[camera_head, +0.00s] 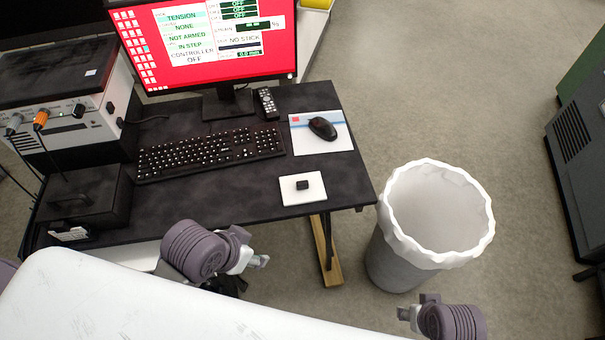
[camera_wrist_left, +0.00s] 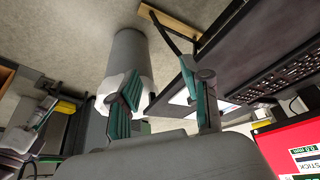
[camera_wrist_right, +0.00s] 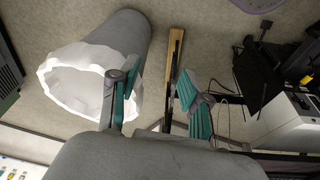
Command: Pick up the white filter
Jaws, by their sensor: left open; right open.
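A flat white square (camera_head: 290,190) lies on the desk's front right part, with a small dark block (camera_head: 302,185) on it. It is the likeliest white filter, but I cannot tell for sure. My left gripper (camera_head: 258,262) is in front of the desk edge, apart from the square and nearer to me. Its two fingers stand apart and empty in the left wrist view (camera_wrist_left: 168,100). My right gripper (camera_head: 405,313) is low, in front of the bin; its fingers stand apart and empty in the right wrist view (camera_wrist_right: 157,95).
The dark desk (camera_head: 225,190) holds a keyboard (camera_head: 210,152), a mouse (camera_head: 322,128) on a pad (camera_head: 338,143), a remote (camera_head: 266,102) and a monitor (camera_head: 205,40). A lined bin (camera_head: 395,262) stands right of the desk. An instrument (camera_head: 75,125) stands left. Desk space around the square is clear.

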